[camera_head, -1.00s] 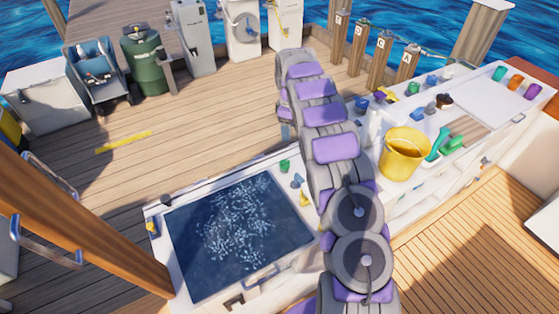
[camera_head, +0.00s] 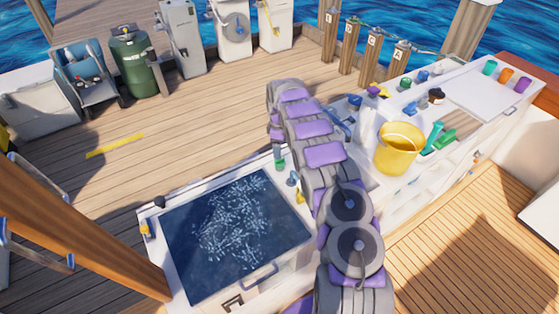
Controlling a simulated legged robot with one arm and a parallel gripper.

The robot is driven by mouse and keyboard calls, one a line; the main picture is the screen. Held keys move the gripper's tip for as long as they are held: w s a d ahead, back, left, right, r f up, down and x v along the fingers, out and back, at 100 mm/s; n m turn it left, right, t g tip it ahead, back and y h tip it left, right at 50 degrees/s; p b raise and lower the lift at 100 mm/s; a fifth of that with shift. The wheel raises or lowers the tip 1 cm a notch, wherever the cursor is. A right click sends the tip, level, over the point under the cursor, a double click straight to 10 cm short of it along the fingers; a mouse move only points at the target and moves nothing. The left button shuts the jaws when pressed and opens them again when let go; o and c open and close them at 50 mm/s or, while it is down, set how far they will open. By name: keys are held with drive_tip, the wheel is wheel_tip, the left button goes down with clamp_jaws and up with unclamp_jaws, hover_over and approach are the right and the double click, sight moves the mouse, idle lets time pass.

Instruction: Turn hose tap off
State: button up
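Several wooden posts stand along the deck edge at the back, with small letter labels and fittings on top. One is the post labelled A (camera_head: 401,55), and another is the post labelled C (camera_head: 373,48). A thin green line runs across their tops. I cannot tell which fitting is the hose tap or how its handle is set. My arm reaches up from the bottom and bends down at its far end. My gripper (camera_head: 277,150) seems to hang there, just above a small green object (camera_head: 280,164). Its fingers are too small and hidden to read. It is well short of the posts.
A dark-topped white chest (camera_head: 150,225) stands below my arm. A white counter to the right holds a yellow bucket (camera_head: 399,150), green tools and small coloured items. A green barrel (camera_head: 133,62) and white cabinets line the back left. The deck between is clear.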

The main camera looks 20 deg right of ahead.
sight(280, 162)
wheel_tip(280, 162, down, 8)
drive_tip(key=shift+r+b, duration=0.1)
drive_tip(key=shift+b, duration=0.45)
drive_tip(key=c, duration=1)
